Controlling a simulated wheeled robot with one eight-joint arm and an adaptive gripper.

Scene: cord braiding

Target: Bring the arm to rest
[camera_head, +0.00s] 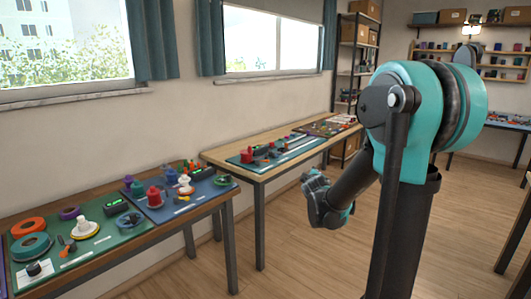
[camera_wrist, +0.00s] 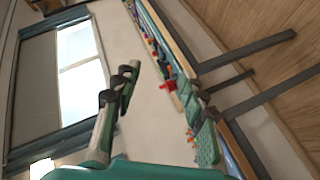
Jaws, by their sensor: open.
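My arm (camera_head: 352,190) reaches down and to the left in the head view, in front of the wooden floor. The end of the arm, with my gripper (camera_head: 318,192), hangs in the air right of the tables and is small there. In the wrist view my gripper (camera_wrist: 160,88) is open, with its two dark-tipped teal fingers wide apart. Nothing is held between them. Behind the gap I see the pale wall and a red item among the things on a table.
A near table (camera_head: 215,203) at the left bears green and blue mats with spools and pegs. A second table (camera_head: 215,157) behind it bears more mats and parts. Shelves (camera_head: 350,70) stand at the back. The floor (camera_head: 290,255) around my arm is clear.

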